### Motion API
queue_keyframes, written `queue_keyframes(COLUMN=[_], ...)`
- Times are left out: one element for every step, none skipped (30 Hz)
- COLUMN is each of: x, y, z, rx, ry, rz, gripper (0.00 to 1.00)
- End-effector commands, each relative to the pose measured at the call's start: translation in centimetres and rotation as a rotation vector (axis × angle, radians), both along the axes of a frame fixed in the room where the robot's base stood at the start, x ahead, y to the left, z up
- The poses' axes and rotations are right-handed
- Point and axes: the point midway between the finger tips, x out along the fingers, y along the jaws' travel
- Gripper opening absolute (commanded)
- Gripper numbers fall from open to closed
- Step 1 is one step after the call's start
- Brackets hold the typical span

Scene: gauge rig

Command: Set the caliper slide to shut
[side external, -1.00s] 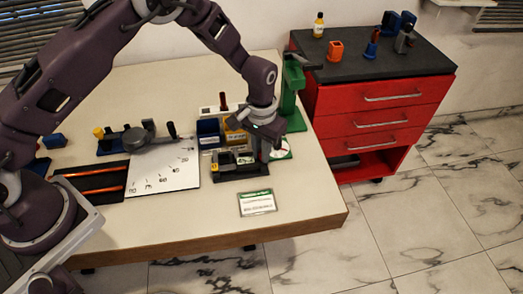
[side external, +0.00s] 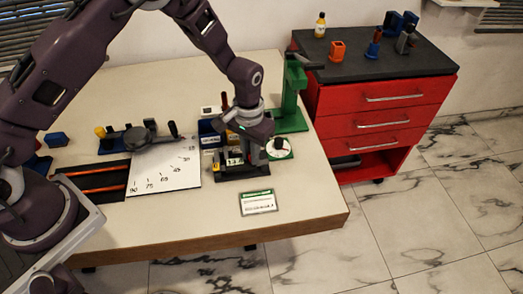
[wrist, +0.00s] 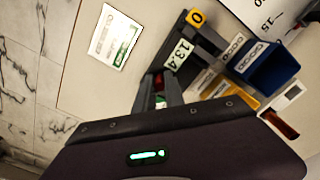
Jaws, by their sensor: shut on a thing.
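The caliper (side external: 242,174) is a dark base near the table's front edge, with a yellow end block at its left. In the wrist view the caliper's dark bar (wrist: 207,38) shows a yellow "0" block (wrist: 197,18) and a label reading 13.4 (wrist: 180,54). My gripper (side external: 248,160) points down over the caliper. In the wrist view my gripper (wrist: 162,90) is shut on the caliper slide, which is mostly hidden by the fingers.
A round dial (side external: 279,147) and a green stand (side external: 291,92) are to the right and behind. A blue bin (wrist: 262,66) is close by. A white angle plate (side external: 165,165) lies left. A green-and-white card (side external: 258,202) lies in front, with bare table around it.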

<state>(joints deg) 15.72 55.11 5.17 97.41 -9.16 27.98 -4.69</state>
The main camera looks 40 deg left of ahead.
Motion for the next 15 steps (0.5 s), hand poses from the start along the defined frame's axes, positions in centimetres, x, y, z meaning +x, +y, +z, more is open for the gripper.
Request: queue_keyframes(x=[-0.44, -0.7, -0.97, -1.07, -1.17, -1.24, -1.27, -1.28, -1.3, -1.31, -1.33, -1.35, -1.36, -1.36, -1.36], y=[0.67, 0.87, 1.08, 1.18, 1.25, 1.31, 1.33, 1.34, 1.36, 1.38, 1.4, 1.42, 1.43, 1.44, 1.44], z=[0.08, 0.08, 0.07, 0.07, 0.07, 0.07, 0.06, 0.06, 0.05, 0.05, 0.04, 0.04, 0.04, 0.03, 0.03], rx=[0.001, 0.001, 0.001, 0.001, 0.001, 0.001, 0.002, 0.002, 0.003, 0.003, 0.003, 0.004, 0.004, 0.004, 0.004], ry=[-0.002, -0.002, -0.002, -0.003, -0.003, -0.002, -0.002, -0.001, 0.0, 0.001, 0.001, 0.002, 0.003, 0.003, 0.003], rz=[0.004, 0.003, 0.002, 0.001, 0.0, 0.0, 0.0, 0.0, 0.0, 0.0, 0.0, 0.0, 0.0, 0.0, 0.001], gripper=[0.0, 0.0, 0.0, 0.0, 0.0, 0.0, 0.0, 0.0, 0.0, 0.0, 0.0, 0.0, 0.16, 0.22, 0.3])
